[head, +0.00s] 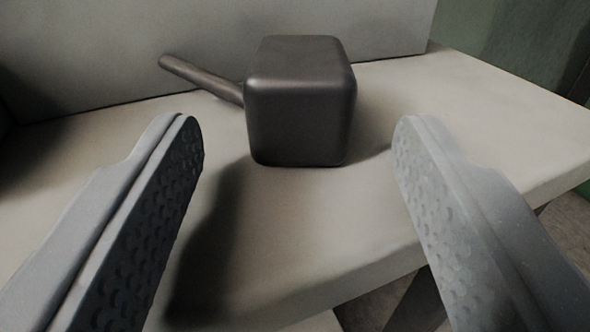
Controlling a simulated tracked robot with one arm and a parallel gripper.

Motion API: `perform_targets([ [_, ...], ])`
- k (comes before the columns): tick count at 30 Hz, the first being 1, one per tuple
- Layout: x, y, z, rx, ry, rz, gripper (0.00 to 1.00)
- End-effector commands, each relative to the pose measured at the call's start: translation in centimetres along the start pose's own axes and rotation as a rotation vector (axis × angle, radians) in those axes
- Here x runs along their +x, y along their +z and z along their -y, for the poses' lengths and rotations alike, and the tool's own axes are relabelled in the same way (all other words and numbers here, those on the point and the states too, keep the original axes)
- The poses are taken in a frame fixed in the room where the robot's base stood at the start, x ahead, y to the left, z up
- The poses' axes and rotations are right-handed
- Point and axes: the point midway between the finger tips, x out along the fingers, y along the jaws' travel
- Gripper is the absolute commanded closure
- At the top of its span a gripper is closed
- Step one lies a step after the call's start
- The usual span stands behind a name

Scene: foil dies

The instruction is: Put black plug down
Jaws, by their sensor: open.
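The black plug (300,105) is a dark, rounded block with a rod sticking out behind it to the left. It rests on a pale table (470,110), its block end facing me. My gripper (298,135) is open, with one textured finger on each side of the picture. The plug's block shows between and beyond the fingertips, and neither finger touches it. The underside of the plug is hidden.
A grey upright panel (120,45) stands behind the plug along the back of the table. The table's front edge runs below the plug, with floor beyond it. Bare tabletop lies to the right of the plug.

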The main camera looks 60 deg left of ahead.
Motion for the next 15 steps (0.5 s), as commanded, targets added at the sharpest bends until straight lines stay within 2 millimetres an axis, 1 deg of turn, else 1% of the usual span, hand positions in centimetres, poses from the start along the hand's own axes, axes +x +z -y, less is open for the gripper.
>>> perform_targets([
  [1,-1.2,-0.2,-0.1,0.001,0.005,0.001,0.46],
  [6,-4.3,-0.5,-0.2,-0.002,0.004,-0.005,0.46],
  [10,-6.0,-0.7,-0.2,-0.002,0.004,-0.011,0.46],
  [15,-7.2,-0.6,-0.1,-0.003,0.003,-0.011,0.46],
])
